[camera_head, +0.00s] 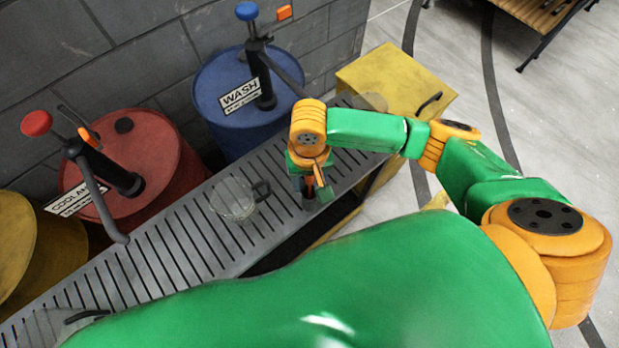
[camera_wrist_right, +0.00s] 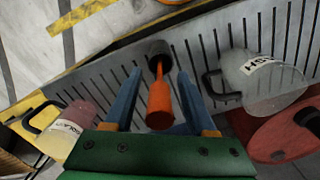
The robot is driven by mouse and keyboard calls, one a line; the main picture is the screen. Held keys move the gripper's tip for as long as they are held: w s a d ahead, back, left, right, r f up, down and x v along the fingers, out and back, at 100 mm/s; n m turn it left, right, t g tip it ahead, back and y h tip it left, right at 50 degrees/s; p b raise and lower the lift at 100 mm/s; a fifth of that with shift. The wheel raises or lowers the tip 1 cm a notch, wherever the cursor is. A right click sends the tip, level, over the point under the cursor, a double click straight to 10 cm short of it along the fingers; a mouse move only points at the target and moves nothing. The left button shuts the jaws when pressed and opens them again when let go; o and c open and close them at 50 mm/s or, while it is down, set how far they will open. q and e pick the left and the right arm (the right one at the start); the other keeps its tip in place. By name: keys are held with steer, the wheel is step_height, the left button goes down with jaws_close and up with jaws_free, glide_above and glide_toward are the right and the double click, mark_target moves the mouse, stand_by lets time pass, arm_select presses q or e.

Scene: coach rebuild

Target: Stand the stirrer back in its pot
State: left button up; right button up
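The stirrer (camera_wrist_right: 159,105) has an orange handle and a thin shaft. In the right wrist view its shaft runs to the mouth of a small dark pot (camera_wrist_right: 158,49), and its lower end is hidden there. In the head view the stirrer (camera_head: 319,175) shows partly beneath my right gripper, above the pot (camera_head: 309,203) on the slatted bench. My right gripper (camera_wrist_right: 159,72) has its two blue fingers on either side of the stirrer, with a visible gap to the handle on each side. It also shows in the head view (camera_head: 312,190). My left gripper is not in view.
A clear jug (camera_head: 232,197) stands on the slatted bench (camera_head: 175,262), left of the pot. Blue (camera_head: 235,90) and red (camera_head: 150,165) drums with pumps stand behind. A yellow cabinet (camera_head: 392,72) is at the bench's far end.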

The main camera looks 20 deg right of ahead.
step_height(320, 180, up, 12)
steer(key=shift+r+p, duration=0.2)
steer(key=shift+p, duration=0.75)
